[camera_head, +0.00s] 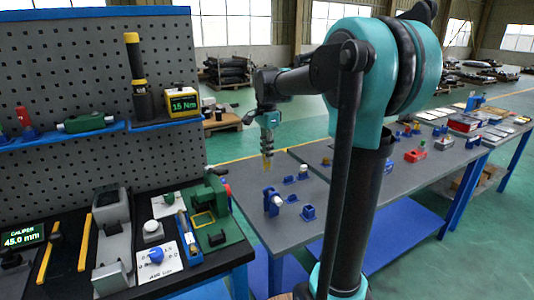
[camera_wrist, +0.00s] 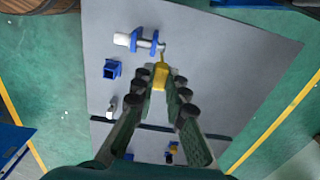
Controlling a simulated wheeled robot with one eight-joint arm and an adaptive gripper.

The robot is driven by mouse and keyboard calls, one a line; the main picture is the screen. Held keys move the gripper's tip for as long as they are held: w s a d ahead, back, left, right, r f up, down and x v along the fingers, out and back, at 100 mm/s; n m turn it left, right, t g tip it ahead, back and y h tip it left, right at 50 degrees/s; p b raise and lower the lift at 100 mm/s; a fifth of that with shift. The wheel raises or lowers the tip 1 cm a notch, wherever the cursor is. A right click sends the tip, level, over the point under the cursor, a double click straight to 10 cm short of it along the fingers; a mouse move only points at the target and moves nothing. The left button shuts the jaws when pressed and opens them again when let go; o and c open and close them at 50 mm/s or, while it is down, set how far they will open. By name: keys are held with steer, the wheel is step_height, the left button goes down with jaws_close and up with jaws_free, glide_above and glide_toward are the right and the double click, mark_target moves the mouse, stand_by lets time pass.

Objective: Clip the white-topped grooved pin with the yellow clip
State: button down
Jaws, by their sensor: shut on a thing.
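The white-topped grooved pin (camera_wrist: 122,39) lies sideways in a blue two-post stand (camera_wrist: 135,40) on the grey table. Its white top points left in the wrist view. In the head view, the white top (camera_head: 277,201) shows at the blue stand (camera_head: 268,194) near the table's front left. My gripper (camera_head: 267,153) is above the table, behind and above that stand. It is shut on the yellow clip (camera_wrist: 161,77), which sticks out between the fingertips towards the pin's far end. The clip appears apart from the pin; the height gap is hard to judge. The groove is too small to make out.
A blue square socket (camera_wrist: 112,69) stands near the pin stand; it also shows in the head view (camera_head: 308,212). Another small white-and-blue piece (camera_wrist: 112,106) is closer to my gripper. A black bench (camera_head: 70,275) with tools is at left. The grey table between is mostly clear.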

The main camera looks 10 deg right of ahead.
mark_target(267, 166)
steer(key=shift+f, duration=2.75)
steer(key=shift+f, duration=1.85)
steer(key=c, duration=1.5)
jaws_free()
steer(key=shift+o, duration=0.2)
steer(key=shift+r, duration=0.1)
steer(key=shift+r, duration=2.45)
